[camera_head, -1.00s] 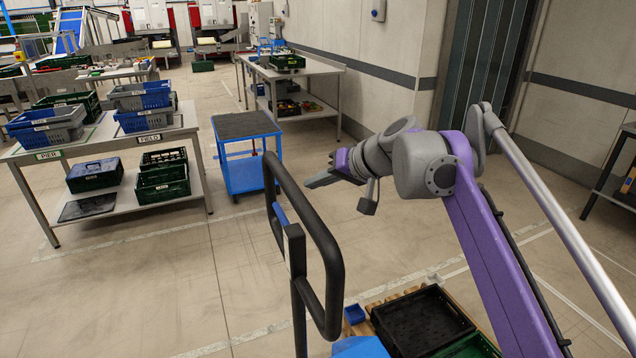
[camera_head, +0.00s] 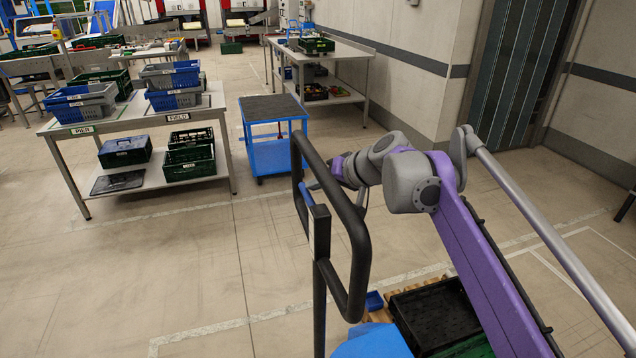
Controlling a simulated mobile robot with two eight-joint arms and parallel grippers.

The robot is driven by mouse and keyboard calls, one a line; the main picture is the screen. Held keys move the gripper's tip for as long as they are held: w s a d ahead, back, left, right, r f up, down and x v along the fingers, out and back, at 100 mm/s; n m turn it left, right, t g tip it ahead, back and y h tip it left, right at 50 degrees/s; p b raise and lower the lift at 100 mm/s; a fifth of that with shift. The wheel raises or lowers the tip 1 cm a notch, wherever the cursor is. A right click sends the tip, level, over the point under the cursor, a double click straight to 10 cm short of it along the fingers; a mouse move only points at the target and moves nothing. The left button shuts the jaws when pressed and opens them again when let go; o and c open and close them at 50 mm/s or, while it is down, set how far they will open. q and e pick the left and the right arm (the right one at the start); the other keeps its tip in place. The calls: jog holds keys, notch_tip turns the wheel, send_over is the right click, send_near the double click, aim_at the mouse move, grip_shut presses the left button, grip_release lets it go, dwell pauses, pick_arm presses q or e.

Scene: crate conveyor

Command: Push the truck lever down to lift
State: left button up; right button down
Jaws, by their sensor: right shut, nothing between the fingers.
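The truck's black handle loop (camera_head: 356,235) stands upright in the centre of the head view. A short blue lever (camera_head: 305,194) shows at the handle, at the top of its inner post. My right gripper (camera_head: 316,184) is shut and empty, close to the blue lever in the picture. The handle's bar partly hides it, and I cannot tell whether it touches the lever. The truck's blue body (camera_head: 372,342) shows at the bottom edge. My left gripper is not in view.
A black crate (camera_head: 437,316) on a wooden pallet lies low behind the handle, partly hidden by my right arm. A blue cart (camera_head: 275,153) stands beyond the handle. A table (camera_head: 140,119) with several crates is at left. Open floor lies between.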

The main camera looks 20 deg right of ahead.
jog(key=f+g+p, duration=0.2)
jog(key=p, duration=0.1)
jog(key=f+m+g+p, duration=0.1)
jog(key=g, duration=0.1)
jog(key=shift+w+h+p, duration=0.3)
jog(key=shift+w+p, duration=0.05)
jog(key=shift+p, duration=0.05)
